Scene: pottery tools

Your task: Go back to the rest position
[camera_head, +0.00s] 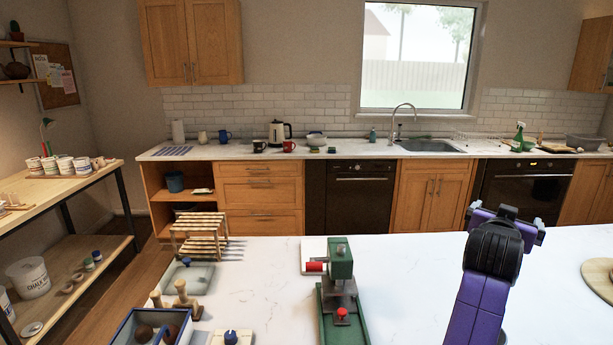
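My purple arm with a black joint rises from the bottom edge at the right of the head view, over the white worktop (420,290). A purple link behind the black joint lies roughly crosswise. No gripper fingers can be made out, so I cannot see whether anything is held.
A green press-like tool (341,285) stands on the worktop left of my arm. Further left are a blue-edged box (124,330), a shallow tray (197,277) and a wooden rack (201,238). A round wooden board (600,278) lies at the right. The worktop between tool and arm is clear.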

